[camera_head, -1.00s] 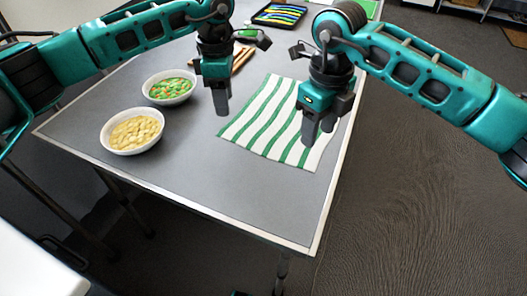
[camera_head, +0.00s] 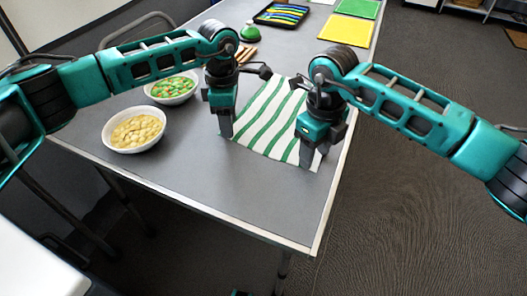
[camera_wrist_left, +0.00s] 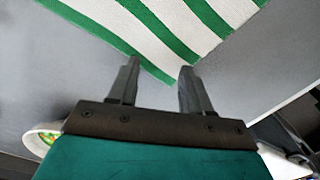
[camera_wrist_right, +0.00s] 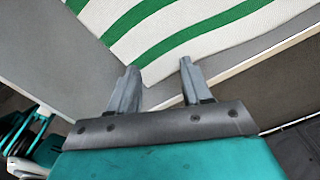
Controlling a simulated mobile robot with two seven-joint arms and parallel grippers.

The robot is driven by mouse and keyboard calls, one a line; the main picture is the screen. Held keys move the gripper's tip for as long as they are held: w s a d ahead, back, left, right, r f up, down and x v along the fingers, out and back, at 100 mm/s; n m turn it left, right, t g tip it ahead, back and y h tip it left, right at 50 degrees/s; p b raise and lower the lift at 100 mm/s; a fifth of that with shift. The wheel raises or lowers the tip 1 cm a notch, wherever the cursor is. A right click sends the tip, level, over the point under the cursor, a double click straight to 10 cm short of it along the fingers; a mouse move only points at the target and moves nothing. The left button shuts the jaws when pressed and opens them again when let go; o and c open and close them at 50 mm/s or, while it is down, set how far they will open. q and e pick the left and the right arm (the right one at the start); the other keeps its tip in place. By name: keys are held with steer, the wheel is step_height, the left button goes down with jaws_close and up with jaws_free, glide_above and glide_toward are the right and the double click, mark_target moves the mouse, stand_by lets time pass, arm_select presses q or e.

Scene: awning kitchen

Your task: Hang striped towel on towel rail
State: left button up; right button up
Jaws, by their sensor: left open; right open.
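The striped towel (camera_head: 268,118), white with green stripes, lies flat on the grey table. It also shows in the left wrist view (camera_wrist_left: 165,25) and the right wrist view (camera_wrist_right: 190,30). My left gripper (camera_head: 226,134) is open and empty at the towel's near left corner; in the left wrist view the corner points between the fingers (camera_wrist_left: 157,82). My right gripper (camera_head: 306,160) is open at the near right corner, with the towel edge just ahead of its fingers (camera_wrist_right: 158,80). I cannot tell whether the fingers touch the towel. No towel rail is recognisable in view.
A bowl of yellowish pieces (camera_head: 133,131) and a bowl of green and orange pieces (camera_head: 172,88) stand left of my left gripper. A tray of utensils (camera_head: 281,14), a yellow mat (camera_head: 346,31) and a green mat (camera_head: 357,8) lie farther back. The table's front is clear.

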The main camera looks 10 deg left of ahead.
arm_select(q)
steer(key=shift+f, duration=0.1)
arm_select(e)
steer(key=shift+f, duration=0.1)
arm_select(q)
steer(key=shift+a, duration=0.1)
jaws_close()
arm_select(e)
steer(key=shift+d, duration=0.1)
jaws_close()
stand_by(0.6)
